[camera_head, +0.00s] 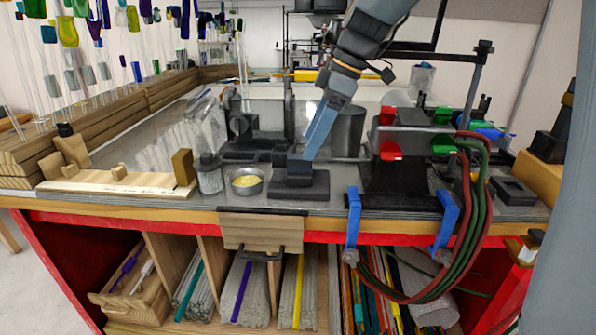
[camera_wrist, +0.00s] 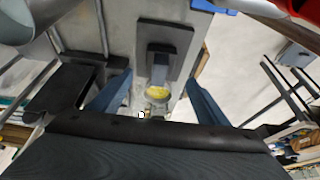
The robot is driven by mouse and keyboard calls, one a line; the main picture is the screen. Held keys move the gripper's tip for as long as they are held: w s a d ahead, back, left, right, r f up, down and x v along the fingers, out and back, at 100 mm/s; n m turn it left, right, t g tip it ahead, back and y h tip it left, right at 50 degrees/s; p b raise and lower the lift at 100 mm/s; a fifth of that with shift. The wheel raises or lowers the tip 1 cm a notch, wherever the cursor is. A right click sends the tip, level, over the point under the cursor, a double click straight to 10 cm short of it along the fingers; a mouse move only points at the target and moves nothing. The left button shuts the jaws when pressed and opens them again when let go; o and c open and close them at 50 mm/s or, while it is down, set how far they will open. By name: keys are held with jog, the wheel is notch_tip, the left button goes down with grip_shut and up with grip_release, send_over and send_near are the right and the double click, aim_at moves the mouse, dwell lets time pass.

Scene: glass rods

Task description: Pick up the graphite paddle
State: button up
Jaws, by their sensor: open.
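A dark grey block on a flat dark slab (camera_head: 312,188) stands near the front edge of the bench; I take this block (camera_head: 299,168) to be the graphite paddle, but its shape is not clear. The wrist view shows the block (camera_wrist: 160,68) on its slab (camera_wrist: 152,30). My gripper (camera_head: 309,156) reaches down over the block from the upper right. In the wrist view my gripper (camera_wrist: 159,76) has its two blue fingers wide apart, one on each side of the block in the picture. No grip on it shows; the exact height gap is hard to tell.
A metal bowl of yellow grains (camera_head: 247,181) stands just left of the slab, with a glass jar (camera_head: 209,176) beyond it. A dark torch stand (camera_head: 405,165) with red and green hoses is on the right. A wooden rack (camera_head: 120,188) lies at left.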

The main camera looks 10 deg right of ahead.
aim_at(300, 164)
jog(key=shift+p+x, duration=1.5)
jog(key=shift+x, duration=2.35)
jog(key=c, duration=1.3)
